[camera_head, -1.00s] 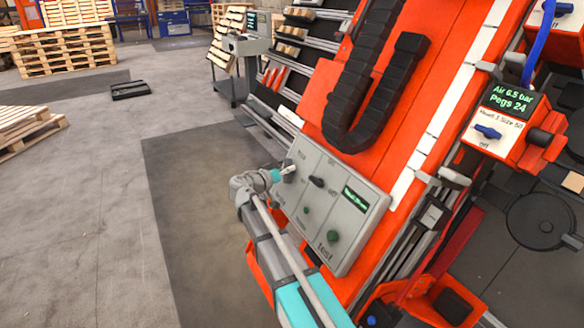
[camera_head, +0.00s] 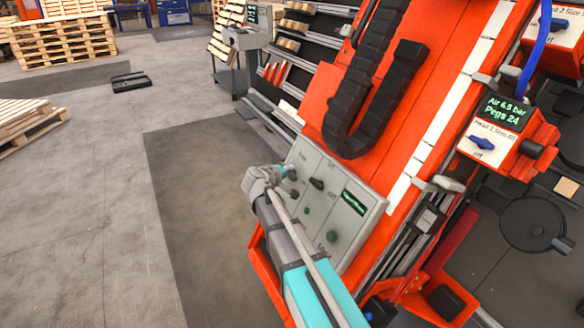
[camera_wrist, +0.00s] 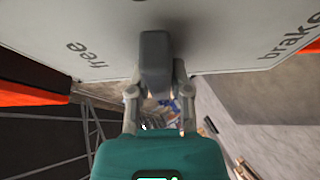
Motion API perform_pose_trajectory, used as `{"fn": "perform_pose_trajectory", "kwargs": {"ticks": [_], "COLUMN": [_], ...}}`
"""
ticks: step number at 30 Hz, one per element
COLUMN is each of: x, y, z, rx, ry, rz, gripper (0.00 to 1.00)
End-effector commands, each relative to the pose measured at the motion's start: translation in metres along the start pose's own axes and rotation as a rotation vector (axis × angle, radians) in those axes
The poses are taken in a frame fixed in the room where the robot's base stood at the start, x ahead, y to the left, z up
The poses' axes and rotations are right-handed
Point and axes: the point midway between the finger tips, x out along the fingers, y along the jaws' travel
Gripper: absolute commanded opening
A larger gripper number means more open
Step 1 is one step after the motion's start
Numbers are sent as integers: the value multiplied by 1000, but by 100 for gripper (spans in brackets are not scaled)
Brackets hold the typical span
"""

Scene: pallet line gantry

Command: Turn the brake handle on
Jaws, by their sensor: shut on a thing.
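The brake handle (camera_wrist: 156,62) is a dark grey block on a pale panel face in the wrist view. The handle stands nearly straight up and down in the picture, between the two words. My gripper (camera_wrist: 159,88) is shut on it, one finger at each side of its near end. In the head view my gripper (camera_head: 287,172) is at the left end of the grey control panel (camera_head: 345,235), where my wrist largely hides the handle.
The panel also has a black knob (camera_head: 317,184), a lit green display (camera_head: 354,202) and a green button (camera_head: 332,236). It sits on the orange gantry (camera_head: 400,110), with a black cable chain (camera_head: 370,90) above. Open floor (camera_head: 100,220) lies to the left.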

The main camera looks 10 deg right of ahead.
Motion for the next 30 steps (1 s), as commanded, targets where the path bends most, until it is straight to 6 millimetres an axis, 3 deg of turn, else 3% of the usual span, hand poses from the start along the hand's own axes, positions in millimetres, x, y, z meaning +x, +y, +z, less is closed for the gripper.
{"fn": "perform_pose_trajectory", "kwargs": {"ticks": [22, 23, 28, 30], "x": [-1, -1, -1, 0], "y": [-1, -1, -1, -1], "z": [1, 2, 1, 1], "rx": [-105, -105, -104, -104], "ry": [-2, -2, -2, -2], "rz": [-57, -57, -56, -56], "gripper": [0, 27, 59, 60]}}
